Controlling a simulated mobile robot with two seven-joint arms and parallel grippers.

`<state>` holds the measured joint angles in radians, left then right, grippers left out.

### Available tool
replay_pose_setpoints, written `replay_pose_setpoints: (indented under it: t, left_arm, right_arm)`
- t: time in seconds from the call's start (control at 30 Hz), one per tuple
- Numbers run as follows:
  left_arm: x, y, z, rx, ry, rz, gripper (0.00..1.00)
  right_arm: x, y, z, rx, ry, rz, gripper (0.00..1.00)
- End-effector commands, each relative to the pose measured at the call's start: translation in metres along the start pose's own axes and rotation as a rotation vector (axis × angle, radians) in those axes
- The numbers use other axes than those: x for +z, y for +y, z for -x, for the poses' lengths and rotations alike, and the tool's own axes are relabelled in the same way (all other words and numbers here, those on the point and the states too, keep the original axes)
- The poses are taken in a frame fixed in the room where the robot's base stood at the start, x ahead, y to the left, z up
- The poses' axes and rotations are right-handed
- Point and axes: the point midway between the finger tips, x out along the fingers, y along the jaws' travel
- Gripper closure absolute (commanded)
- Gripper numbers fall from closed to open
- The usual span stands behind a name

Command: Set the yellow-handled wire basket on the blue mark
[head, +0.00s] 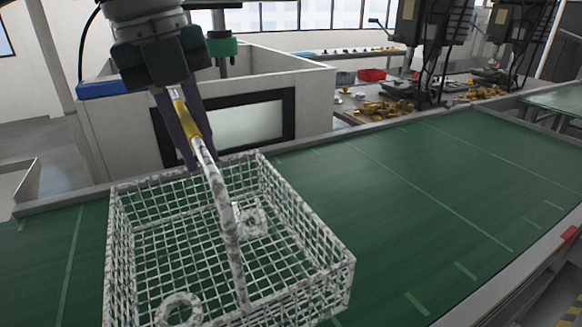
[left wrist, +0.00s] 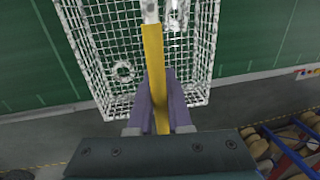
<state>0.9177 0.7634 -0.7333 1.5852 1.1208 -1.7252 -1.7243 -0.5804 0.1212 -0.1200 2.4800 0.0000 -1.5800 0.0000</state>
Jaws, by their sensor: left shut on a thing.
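The wire basket (head: 330,262) is a grey, worn mesh box over the green surface at the lower left of the head view. Its long handle carries a yellow grip (head: 181,108). My left gripper (head: 186,135), with purple fingers, is shut around this grip. In the left wrist view the yellow grip (left wrist: 154,65) runs between the fingers (left wrist: 158,92), with the basket mesh (left wrist: 98,60) beyond. A pale ring (head: 180,309) and a small squarish part (head: 250,220) lie in the basket. I cannot tell whether the basket touches the surface. I see no blue mark. My right gripper is out of view.
A pale tank housing (head: 312,100) with a dark-framed window stands behind the basket. The green surface (head: 430,190) is clear to the right, with thin light lines and a raised metal edge (head: 480,300). Brass parts (head: 385,110) lie on a bench behind.

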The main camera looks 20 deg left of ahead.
Motion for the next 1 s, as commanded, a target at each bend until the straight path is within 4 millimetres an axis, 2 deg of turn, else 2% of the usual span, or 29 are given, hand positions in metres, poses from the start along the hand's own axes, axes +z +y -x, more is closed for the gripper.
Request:
replay_pose_setpoints:
  t: [0.1,0.2,0.37,0.6,0.7,0.9,0.93,1.0]
  left_arm:
    - [-0.001,0.004,-0.023,-0.001,0.002,0.001,1.0]
    - [0.0,0.006,-0.037,-0.002,0.0,0.0,1.0]
    - [0.0,0.007,-0.048,-0.003,0.0,0.0,1.0]
    - [0.0,0.013,-0.08,-0.002,0.0,0.001,1.0]
    - [0.0,0.014,-0.087,-0.002,-0.001,0.0,1.0]
    - [0.0,0.015,-0.089,-0.001,-0.001,-0.002,1.0]
    - [-0.001,0.016,-0.09,0.004,0.0,-0.002,0.81]
    - [-0.001,0.016,-0.09,0.004,0.001,-0.002,0.73]
  right_arm:
    - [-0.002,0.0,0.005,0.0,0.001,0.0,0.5]
    - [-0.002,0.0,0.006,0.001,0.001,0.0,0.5]
    - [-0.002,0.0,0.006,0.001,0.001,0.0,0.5]
    - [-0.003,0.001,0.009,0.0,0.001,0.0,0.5]
    - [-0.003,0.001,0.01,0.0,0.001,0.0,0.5]
    - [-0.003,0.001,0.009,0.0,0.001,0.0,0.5]
    - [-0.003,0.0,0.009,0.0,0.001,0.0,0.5]
    - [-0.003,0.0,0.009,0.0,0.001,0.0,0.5]
